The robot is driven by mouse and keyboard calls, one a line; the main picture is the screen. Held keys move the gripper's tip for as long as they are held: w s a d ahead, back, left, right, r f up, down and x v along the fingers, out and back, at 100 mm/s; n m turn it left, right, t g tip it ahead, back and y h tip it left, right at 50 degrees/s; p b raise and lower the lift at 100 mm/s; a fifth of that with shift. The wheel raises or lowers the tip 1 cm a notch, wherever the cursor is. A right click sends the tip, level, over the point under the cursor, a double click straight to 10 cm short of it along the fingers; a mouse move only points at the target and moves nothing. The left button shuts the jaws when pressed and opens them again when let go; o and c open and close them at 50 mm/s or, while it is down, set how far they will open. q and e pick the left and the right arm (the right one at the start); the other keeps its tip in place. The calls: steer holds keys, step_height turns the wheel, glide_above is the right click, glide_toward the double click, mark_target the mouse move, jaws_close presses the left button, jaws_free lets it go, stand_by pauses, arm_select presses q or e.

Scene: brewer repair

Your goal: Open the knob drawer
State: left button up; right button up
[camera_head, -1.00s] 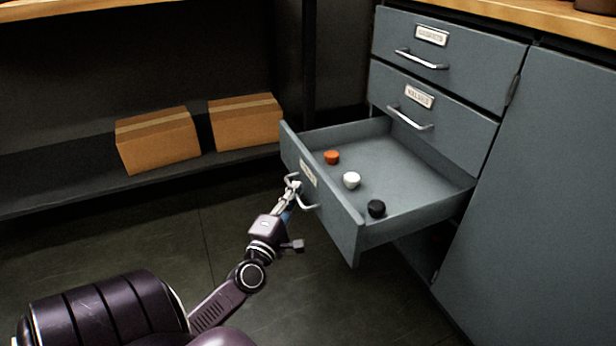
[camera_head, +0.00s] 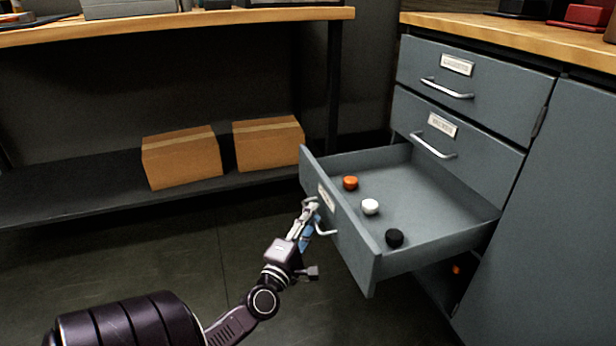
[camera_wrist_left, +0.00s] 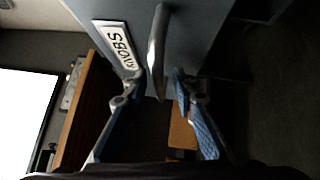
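The knob drawer (camera_head: 338,228), the third one down in the grey cabinet, stands pulled far out. It holds an orange knob (camera_head: 350,183), a white knob (camera_head: 370,207) and a black knob (camera_head: 394,238). In the left wrist view its label (camera_wrist_left: 118,45) reads KNOBS, turned over. My left gripper (camera_head: 308,216) is at the drawer's front, by its metal handle (camera_head: 326,230). In the left wrist view the fingers (camera_wrist_left: 157,88) are apart, with the handle (camera_wrist_left: 157,45) between them and visible gaps on both sides. My right gripper is not in view.
Two closed drawers (camera_head: 484,95) (camera_head: 470,150) are above the open one. A wooden worktop (camera_head: 470,27) tops the cabinet. Two cardboard boxes (camera_head: 181,160) (camera_head: 268,146) sit on a low dark shelf (camera_head: 75,190) at the left. The floor (camera_head: 200,265) before the drawer is clear.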

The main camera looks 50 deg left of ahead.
arm_select(q)
steer(key=v, duration=1.2)
